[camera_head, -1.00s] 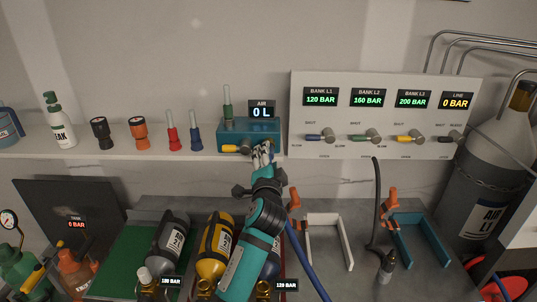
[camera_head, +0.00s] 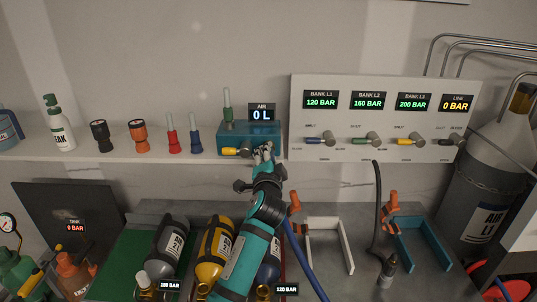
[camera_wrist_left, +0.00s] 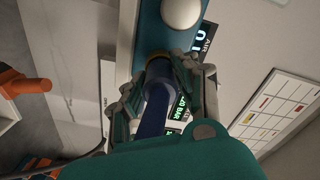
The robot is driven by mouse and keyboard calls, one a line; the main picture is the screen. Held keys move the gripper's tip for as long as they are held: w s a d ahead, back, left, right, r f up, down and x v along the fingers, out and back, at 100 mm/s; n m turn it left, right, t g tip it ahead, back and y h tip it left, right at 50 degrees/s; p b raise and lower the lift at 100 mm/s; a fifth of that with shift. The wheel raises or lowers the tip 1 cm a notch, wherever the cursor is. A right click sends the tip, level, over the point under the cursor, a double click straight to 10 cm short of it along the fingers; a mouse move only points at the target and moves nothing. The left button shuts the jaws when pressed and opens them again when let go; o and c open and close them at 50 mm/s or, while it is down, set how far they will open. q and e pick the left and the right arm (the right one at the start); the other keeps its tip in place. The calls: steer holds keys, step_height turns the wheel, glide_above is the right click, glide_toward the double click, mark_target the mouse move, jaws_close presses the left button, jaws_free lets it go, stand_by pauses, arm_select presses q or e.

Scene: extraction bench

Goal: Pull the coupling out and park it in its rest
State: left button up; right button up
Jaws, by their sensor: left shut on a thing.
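My left gripper (camera_head: 263,154) is at the front of the blue air box (camera_head: 250,128) on the shelf, beside the box's yellow-handled valve (camera_head: 236,152). In the left wrist view its two fingers (camera_wrist_left: 160,82) are closed around the coupling (camera_wrist_left: 158,68), a dark piece with a brassy ring. A blue hose (camera_wrist_left: 157,112) runs back from it. The coupling's end is at the blue box face; I cannot tell whether it is seated or just clear. In the head view the gripper and arm hide the coupling. I cannot identify its rest. My right gripper is not in view.
The valve panel (camera_head: 380,90) is right of the box. Below are several cylinders, including a yellow one (camera_head: 214,250), a white bracket (camera_head: 343,232), a teal bracket (camera_head: 425,245) and a hanging black hose (camera_head: 378,200). Several small items stand left along the shelf.

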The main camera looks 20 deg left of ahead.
arm_select(q)
jaws_close()
steer(key=shift+s, duration=0.1)
steer(key=shift+p+v, duration=0.35)
steer(key=shift+v, duration=0.5)
steer(key=shift+s, duration=0.1)
steer(key=p+v, duration=0.1)
steer(key=v, duration=0.2)
steer(key=shift+s+d, duration=0.15)
steer(key=shift+s, duration=0.05)
steer(key=shift+s, duration=0.15)
stand_by(0.5)
